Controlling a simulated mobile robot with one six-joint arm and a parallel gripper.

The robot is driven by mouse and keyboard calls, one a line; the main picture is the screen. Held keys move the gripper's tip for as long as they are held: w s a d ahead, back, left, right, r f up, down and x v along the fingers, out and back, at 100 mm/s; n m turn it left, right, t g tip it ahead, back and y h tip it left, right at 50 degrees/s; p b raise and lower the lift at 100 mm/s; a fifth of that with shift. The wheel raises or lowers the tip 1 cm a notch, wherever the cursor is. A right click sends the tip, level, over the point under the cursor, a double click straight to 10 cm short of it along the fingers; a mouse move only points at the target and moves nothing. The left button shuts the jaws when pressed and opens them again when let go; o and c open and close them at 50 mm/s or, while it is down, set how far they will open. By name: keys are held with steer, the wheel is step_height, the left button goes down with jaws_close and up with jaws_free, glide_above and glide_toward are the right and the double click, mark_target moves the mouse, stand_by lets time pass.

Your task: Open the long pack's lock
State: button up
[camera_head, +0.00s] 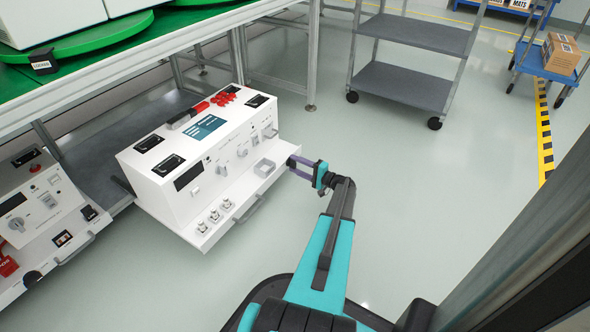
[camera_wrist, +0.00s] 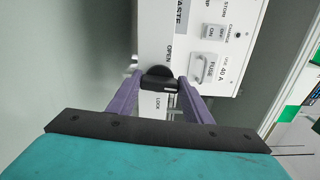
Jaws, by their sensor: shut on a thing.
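The long white pack (camera_head: 225,150) stands out past the table's edge, with dials, switches and a front ledge with a handle on its near side. My gripper (camera_head: 294,163) is at its right end. In the wrist view my gripper's purple fingers (camera_wrist: 160,84) are shut on a black lock knob (camera_wrist: 158,79), one finger on each side. The word OPEN is printed above the knob and LOCK below it in that view. The fingers hide the knob's sides, and I cannot tell which word it points to.
A second white unit (camera_head: 45,215) stands at the left. A fuse handle (camera_wrist: 205,66) and a switch (camera_wrist: 214,31) sit near the knob. A green turntable (camera_head: 95,42) is on the table above. A grey trolley (camera_head: 410,86) stands behind, with clear floor between.

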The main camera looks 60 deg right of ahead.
steer(key=shift+n, duration=0.6)
steer(key=o, duration=1.1)
steer(key=shift+c, duration=0.2)
steer(key=shift+s+r, duration=0.1)
steer(key=shift+s, duration=0.75)
steer(key=s+p, duration=0.4)
steer(key=s, duration=0.8)
steer(key=shift+p, duration=0.3)
steer(key=shift+s, duration=0.15)
